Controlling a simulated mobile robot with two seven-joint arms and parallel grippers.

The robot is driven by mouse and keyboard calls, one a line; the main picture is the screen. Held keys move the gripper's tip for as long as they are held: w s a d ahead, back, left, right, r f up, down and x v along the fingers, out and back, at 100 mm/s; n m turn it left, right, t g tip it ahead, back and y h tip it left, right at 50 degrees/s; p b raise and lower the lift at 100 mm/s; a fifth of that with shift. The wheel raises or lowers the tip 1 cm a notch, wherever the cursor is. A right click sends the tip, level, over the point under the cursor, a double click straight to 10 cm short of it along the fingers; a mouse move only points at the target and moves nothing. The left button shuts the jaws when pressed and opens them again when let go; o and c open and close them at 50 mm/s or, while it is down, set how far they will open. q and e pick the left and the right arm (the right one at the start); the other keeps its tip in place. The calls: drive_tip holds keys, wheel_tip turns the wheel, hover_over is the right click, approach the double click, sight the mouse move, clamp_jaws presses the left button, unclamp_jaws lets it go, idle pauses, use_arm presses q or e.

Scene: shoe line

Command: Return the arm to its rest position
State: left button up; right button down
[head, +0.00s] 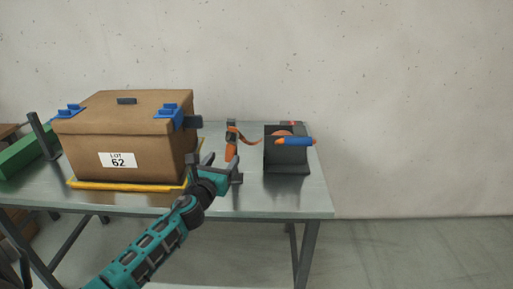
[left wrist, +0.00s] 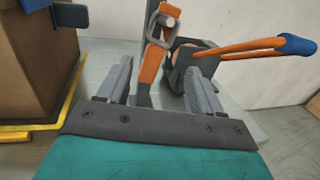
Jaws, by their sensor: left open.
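My right gripper is in neither view.
A brown box (head: 85,140) labelled LOT 62, with blue clips, stands inside a yellow outline on the grey table (head: 270,204). A dark dispenser (head: 287,160) with a blue-tipped orange handle (head: 296,141) stands right of the gripper. A green object (head: 22,157) lies far left. Floor right of the table is clear.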

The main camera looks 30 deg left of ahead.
use_arm(q)
drive_tip(key=s+d+f+n+g+h, duration=0.3)
drive_tip(key=s+d+f+n, duration=0.6)
drive_tip(key=n, duration=0.6)
drive_tip(key=s+d+f+n+g+h, duration=0.3)
drive_tip(key=s+d+f+n, duration=0.7)
drive_tip(key=s+d+n, duration=0.4)
drive_tip(key=shift+d+n+g+h, duration=0.3)
drive_tip(key=shift+d+n+h, duration=0.25)
drive_tip(key=shift+d, duration=0.5)
drive_tip(key=shift+f, duration=0.1)
drive_tip(key=shift+c, duration=0.3)
